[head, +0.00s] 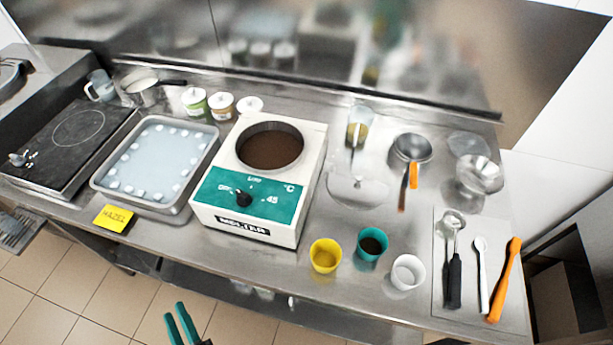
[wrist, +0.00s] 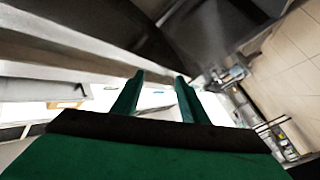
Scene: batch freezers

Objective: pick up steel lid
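A shiny round steel disc that looks like the steel lid (head: 346,192) lies flat on the steel counter, just right of the melter (head: 262,180). Its outline blends into the counter, and a small knob seems to show near its middle. The melter's round well is uncovered and holds something dark brown. My gripper (head: 180,326) is at the bottom of the head view, in front of the counter and well away from the lid. In the wrist view my gripper (wrist: 157,96) has its two teal fingers apart with nothing between them. The lid cannot be made out there.
Behind the lid stands a clear beaker (head: 357,128); right of it is a pan with an orange handle (head: 405,185). Yellow (head: 325,256), teal (head: 372,243) and white (head: 408,271) cups stand in front. Utensils lie on a mat (head: 441,290). A tray (head: 155,202) is left of the melter.

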